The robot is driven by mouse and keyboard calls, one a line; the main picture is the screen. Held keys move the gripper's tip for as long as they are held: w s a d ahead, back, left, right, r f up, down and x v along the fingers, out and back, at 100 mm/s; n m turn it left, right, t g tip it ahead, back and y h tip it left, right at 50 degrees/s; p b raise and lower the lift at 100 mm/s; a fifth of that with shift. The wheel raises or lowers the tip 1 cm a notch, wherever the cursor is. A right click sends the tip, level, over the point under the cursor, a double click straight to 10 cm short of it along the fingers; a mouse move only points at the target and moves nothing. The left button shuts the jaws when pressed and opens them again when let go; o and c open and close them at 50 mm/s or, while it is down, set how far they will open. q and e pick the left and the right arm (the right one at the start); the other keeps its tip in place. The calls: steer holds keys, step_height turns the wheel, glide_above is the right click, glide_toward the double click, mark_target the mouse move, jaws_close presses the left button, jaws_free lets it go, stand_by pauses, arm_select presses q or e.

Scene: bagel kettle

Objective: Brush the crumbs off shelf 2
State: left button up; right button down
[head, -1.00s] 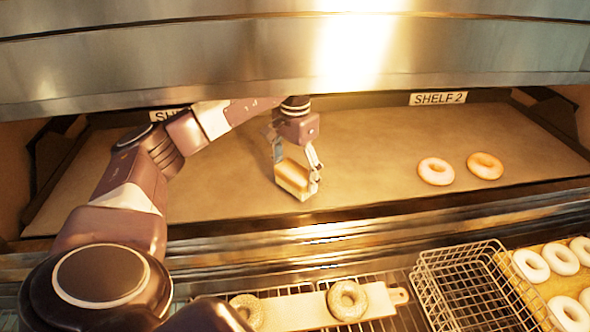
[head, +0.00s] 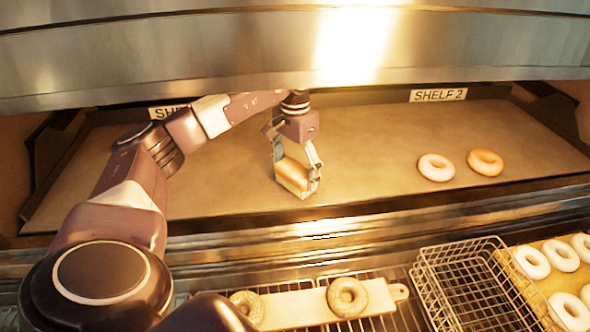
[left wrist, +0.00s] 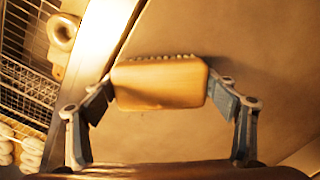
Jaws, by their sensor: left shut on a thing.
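My left gripper (head: 297,168) is shut on a wooden-backed brush (head: 292,177) over the shelf, near its front edge. In the left wrist view the brush (left wrist: 160,82) sits between both fingers, with a row of pale bristles along its far side. The shelf surface (head: 390,130) is a wide brown sheet, with a "SHELF 2" label (head: 438,96) above its right part. Another label on the left is partly hidden by my arm. I cannot make out any crumbs. I cannot tell whether the bristles touch the sheet. My right gripper is not in view.
Two bagels (head: 436,167) lie on the right part of the shelf. Below the front edge, a board (head: 290,309) holds two seeded bagels on a rack. A wire basket (head: 470,285) and a tray of pale rings (head: 545,295) stand at the lower right. A metal hood (head: 200,60) hangs above.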

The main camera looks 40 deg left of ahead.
arm_select(q)
steer(key=shift+f+b, duration=0.35)
steer(key=shift+f, duration=0.3)
steer(key=shift+r, duration=0.1)
steer(key=shift+w+d, duration=0.15)
steer(key=shift+w, duration=0.05)
steer(key=shift+w+d+r+p, duration=0.1)
steer(key=shift+w+d+p, duration=0.35)
steer(key=shift+w, duration=0.1)
steer(key=shift+w+d+p, duration=0.3)
steer(key=shift+w+d, duration=0.85)
steer(key=shift+w, duration=0.3)
steer(key=shift+w+d+f, duration=0.2)
steer(key=shift+w+d, duration=0.5)
steer(key=shift+w, duration=0.15)
steer(key=shift+w+d, duration=0.65)
steer(key=shift+w, duration=0.15)
steer(key=shift+w+d, duration=0.55)
steer(key=shift+w, duration=0.1)
steer(key=shift+a, duration=0.1)
